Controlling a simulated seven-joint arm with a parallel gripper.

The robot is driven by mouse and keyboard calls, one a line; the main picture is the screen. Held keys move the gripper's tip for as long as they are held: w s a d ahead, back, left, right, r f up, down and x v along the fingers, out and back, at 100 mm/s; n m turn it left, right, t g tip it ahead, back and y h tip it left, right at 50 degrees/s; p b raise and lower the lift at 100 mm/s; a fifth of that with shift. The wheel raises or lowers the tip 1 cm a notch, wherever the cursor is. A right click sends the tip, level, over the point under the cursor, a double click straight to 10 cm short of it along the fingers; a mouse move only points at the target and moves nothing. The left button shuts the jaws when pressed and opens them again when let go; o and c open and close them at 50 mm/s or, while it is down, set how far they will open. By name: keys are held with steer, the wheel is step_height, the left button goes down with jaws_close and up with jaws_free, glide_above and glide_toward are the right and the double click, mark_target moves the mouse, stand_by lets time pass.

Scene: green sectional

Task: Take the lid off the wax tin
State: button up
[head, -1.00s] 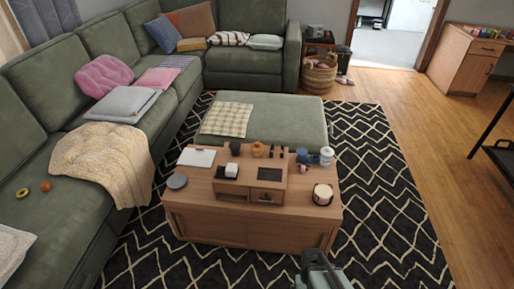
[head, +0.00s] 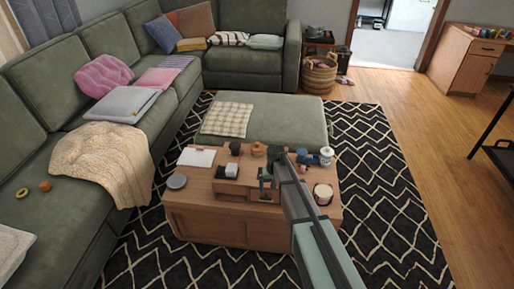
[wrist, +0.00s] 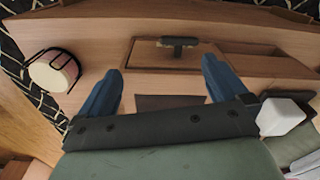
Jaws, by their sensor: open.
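My gripper (head: 267,179) is over the wooden organiser on the coffee table in the head view. In the wrist view my gripper (wrist: 163,68) is open, with its two blue fingers wide apart and nothing between them. A flat grey round tin (head: 177,181) lies at the table's left end, well away from my gripper. It may be the wax tin, but I cannot tell for sure, nor make out a separate lid. The tin does not show clearly in the wrist view.
The wooden organiser (wrist: 238,65) has a dark-handled drawer front. A white block (wrist: 284,117) is beside my gripper. A pale round container in a dark frame (head: 323,193) is at the table's right; it also shows in the wrist view (wrist: 53,71). Jars stand along the back.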

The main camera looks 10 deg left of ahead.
steer(key=w+a+r+m+t, duration=0.1)
steer(key=w+a+r+m, duration=0.1)
steer(key=w+a+r, duration=0.55)
steer(key=w+a+r+m, duration=0.25)
steer(key=w+r, duration=0.55)
steer(key=w, duration=0.6)
steer(key=m, duration=0.5)
glide_above(257, 143)
step_height(257, 143, down, 13)
steer(key=m, duration=0.5)
steer(key=m+g, duration=0.1)
steer(key=m, duration=0.5)
steer(key=shift+w+f+g, duration=0.1)
steer(key=shift+f+g, duration=0.1)
steer(key=shift+g, duration=0.1)
steer(key=c, duration=1.1)
steer(key=shift+o, duration=0.2)
steer(key=shift+r, duration=0.1)
